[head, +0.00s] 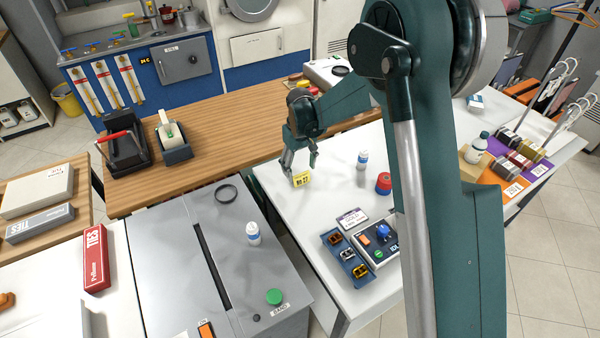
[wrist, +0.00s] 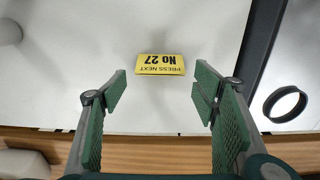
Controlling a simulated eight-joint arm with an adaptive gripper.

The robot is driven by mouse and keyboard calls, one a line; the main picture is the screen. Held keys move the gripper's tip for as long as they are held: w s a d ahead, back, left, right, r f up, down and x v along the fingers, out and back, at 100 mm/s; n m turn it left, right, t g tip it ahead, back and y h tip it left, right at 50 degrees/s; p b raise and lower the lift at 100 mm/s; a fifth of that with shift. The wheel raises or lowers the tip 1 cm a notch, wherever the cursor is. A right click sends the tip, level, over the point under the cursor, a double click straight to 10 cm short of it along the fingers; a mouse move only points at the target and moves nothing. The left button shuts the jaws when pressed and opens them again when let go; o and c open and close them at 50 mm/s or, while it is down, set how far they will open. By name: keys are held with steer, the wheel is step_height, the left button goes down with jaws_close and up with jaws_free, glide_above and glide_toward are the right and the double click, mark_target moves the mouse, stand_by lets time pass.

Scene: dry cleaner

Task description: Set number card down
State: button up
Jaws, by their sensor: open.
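The yellow number card (head: 301,179) stands on the white table (head: 330,215) near its back left edge. In the wrist view the card (wrist: 160,65) reads "PRESS NEXT No 27", upside down, and lies just beyond my fingertips. My gripper (head: 300,165) is above and beside the card in the head view. In the wrist view my gripper (wrist: 160,88) is open, with its green pads on either side and clear space between them. The pads do not appear to touch the card.
A white bottle (head: 362,160) and a red-and-blue round object (head: 383,183) stand right of the card. A sign (head: 352,218), a blue tray (head: 345,255) and a control box (head: 378,242) lie nearer the front. A black ring (head: 226,193) lies on the grey machine (head: 180,240).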

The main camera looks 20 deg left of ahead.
step_height(320, 180, up, 9)
steer(key=shift+p, duration=0.4)
steer(key=shift+f, duration=0.1)
stand_by(0.4)
stand_by(0.4)
steer(key=s+d+r+m+t, duration=0.2)
steer(key=s+d+r, duration=0.4)
steer(key=d+r, duration=0.55)
steer(key=s+d+r+m+t, duration=0.15)
steer(key=s+d+r, duration=0.55)
steer(key=d, duration=0.7)
steer(key=s+d+m+t, duration=0.3)
steer(key=s+d+m, duration=0.2)
steer(key=s+d, duration=1.3)
steer(key=shift+s+d+r+t, duration=0.35)
steer(key=shift+s, duration=2.05)
